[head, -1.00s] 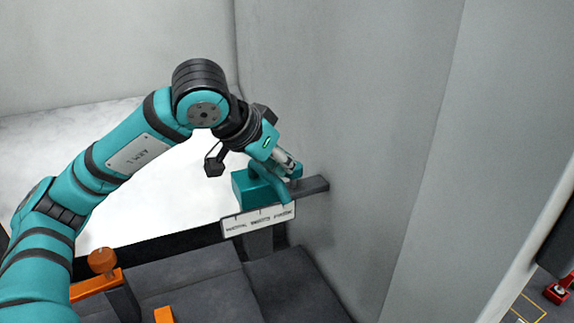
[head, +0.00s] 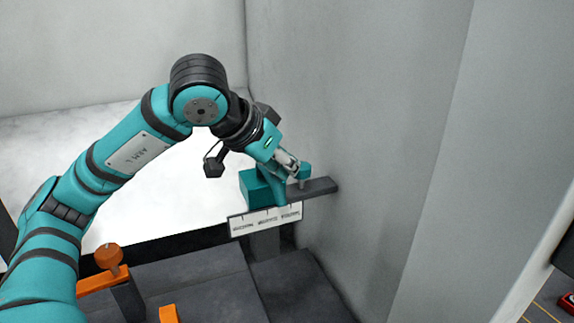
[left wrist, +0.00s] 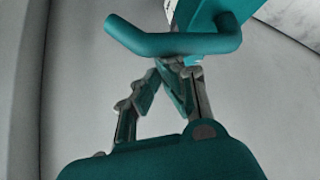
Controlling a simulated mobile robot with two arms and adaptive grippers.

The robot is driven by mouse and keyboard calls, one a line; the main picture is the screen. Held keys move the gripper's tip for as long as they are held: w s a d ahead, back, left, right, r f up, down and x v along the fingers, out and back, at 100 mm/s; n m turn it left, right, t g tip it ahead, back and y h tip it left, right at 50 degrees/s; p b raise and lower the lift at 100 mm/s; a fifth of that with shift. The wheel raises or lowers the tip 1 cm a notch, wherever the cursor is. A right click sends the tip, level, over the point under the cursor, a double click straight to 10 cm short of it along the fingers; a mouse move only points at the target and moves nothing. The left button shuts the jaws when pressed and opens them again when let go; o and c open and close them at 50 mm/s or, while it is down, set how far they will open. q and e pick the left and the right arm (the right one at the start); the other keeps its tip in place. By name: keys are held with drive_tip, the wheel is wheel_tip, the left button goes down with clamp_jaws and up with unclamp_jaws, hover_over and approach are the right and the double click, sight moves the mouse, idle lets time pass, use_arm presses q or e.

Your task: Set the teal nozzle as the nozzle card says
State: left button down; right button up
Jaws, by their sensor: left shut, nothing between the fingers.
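The teal nozzle (head: 256,188) sits at the far end of a dark stand beside the grey wall. It has a blocky body and a bent arm, which also shows at the top of the left wrist view (left wrist: 175,42). A white card (head: 265,222) with tick marks and several small words, too blurred to read, is below the nozzle's front. My left gripper (head: 295,172) is shut and empty, close against the nozzle's bent arm. In the left wrist view its fingers meet (left wrist: 183,75) just under that arm; I cannot tell whether they touch. My right gripper is out of view.
A dark grey bar (head: 318,187) extends from the nozzle toward the grey wall (head: 350,120). An orange knob on an orange bar (head: 108,257) stands lower left, with another orange piece (head: 168,314) near the bottom edge. Dark grey panels lie in front.

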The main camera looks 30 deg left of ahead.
use_arm(q)
drive_tip(key=v, duration=1.2)
